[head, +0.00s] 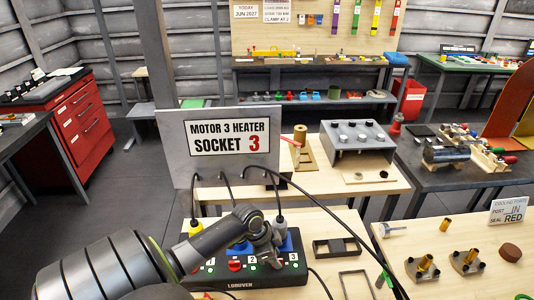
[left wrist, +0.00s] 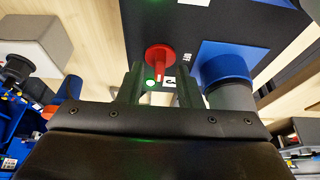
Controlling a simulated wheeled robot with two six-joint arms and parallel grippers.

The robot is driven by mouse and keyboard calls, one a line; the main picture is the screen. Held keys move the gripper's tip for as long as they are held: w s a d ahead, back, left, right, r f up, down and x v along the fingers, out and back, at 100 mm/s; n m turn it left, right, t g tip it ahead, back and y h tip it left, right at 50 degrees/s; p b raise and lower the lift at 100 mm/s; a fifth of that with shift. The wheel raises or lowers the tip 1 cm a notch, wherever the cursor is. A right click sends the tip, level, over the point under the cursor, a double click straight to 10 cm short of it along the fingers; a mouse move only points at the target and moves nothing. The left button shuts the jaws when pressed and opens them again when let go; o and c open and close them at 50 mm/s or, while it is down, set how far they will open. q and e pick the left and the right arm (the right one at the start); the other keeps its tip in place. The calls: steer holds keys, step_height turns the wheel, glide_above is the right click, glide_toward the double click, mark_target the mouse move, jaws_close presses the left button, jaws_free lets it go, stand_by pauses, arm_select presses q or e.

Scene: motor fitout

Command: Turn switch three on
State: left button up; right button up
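The black switch box (head: 290,273) lies on the front table, with labels 1, 2 and 3 and several green lights. A red knob (head: 234,265) shows between labels 1 and 2. My left gripper (head: 272,256) is low over the box near label 3 and hides part of it. In the left wrist view, my left gripper (left wrist: 160,84) is open, with its fingers on either side of switch three's red knob (left wrist: 158,55). The knob's grip ridge points toward the gripper. A lit green light and the label 3 (left wrist: 169,82) are close by. Contact cannot be told. My right gripper is not in view.
A blue socket with a grey plug (left wrist: 228,75) stands close beside the left gripper. Black cables hang from the sign panel reading SOCKET 3 (head: 228,143). A dark tray (head: 337,247) and brass parts lie to the right on the tables.

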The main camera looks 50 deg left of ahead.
arm_select(q)
steer(key=b+v, duration=0.1)
steer(key=v, duration=1.5)
steer(key=shift+r, duration=0.45)
